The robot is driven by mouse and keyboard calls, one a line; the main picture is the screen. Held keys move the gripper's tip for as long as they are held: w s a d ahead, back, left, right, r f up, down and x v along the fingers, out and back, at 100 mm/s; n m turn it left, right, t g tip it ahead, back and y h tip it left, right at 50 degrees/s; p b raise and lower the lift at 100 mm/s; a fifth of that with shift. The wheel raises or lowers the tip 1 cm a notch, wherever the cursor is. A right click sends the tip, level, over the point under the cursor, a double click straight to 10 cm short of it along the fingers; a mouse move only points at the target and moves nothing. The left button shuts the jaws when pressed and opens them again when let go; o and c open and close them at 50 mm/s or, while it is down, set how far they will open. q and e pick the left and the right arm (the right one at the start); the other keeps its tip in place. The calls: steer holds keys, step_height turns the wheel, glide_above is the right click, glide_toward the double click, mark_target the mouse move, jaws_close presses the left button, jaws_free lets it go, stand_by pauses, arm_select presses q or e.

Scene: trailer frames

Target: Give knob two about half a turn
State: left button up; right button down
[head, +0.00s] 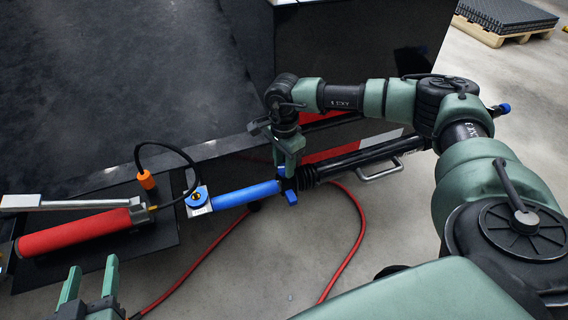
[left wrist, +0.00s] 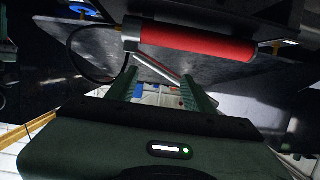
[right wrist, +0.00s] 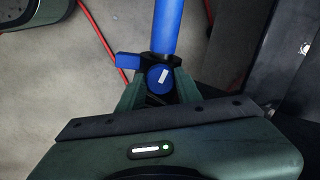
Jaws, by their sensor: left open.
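A blue knob with a white mark on its face (right wrist: 160,77) sits at the end of a blue cylinder (right wrist: 168,28) in the right wrist view. A blue lever-like tab sticks out to its left. I cannot read a number on any knob. My right gripper (head: 288,168) reaches down at the right end of the blue cylinder (head: 245,193). Its fingers (right wrist: 158,88) are drawn in closely on both sides of the knob. My left gripper (head: 88,285) is open and empty at the lower left, apart from the red cylinder (head: 75,231).
The red cylinder is part of a hand pump with a grey lever (head: 65,203). A black hose with an orange fitting (head: 147,180) runs from it. A red hose (head: 357,225) loops over the floor. A black bar with a metal handle (head: 380,171) lies right of the right gripper.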

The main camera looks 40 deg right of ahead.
mark_target(284, 167)
steer(key=m+p, duration=0.2)
steer(key=m, duration=0.2)
steer(key=shift+p, duration=0.3)
arm_select(q)
steer(key=s+a+f+g+y, duration=0.1)
steer(key=s+a+f+g, duration=0.2)
steer(key=s+f+g, duration=0.3)
step_height(284, 167, down, 3)
steer(key=s, duration=0.2)
steer(key=shift+s+a+g+y, duration=0.3)
steer(key=shift+y, duration=0.1)
arm_select(e)
steer(key=shift+m, duration=0.3)
steer(key=c, duration=1)
jaws_free()
steer(key=shift+o, duration=0.2)
steer(key=shift+r, duration=0.1)
steer(key=shift+r, duration=0.3)
step_height(284, 167, up, 6)
steer(key=shift+f+p, duration=0.1)
steer(key=shift+p, duration=0.75)
steer(key=shift+r, duration=0.6)
arm_select(q)
steer(key=s+a+f+g+y, duration=0.1)
steer(key=s+a+f+g, duration=0.1)
steer(key=s+g, duration=0.2)
steer(key=s, duration=0.3)
steer(key=shift+s+a+n, duration=0.15)
steer(key=shift+s+n, duration=0.15)
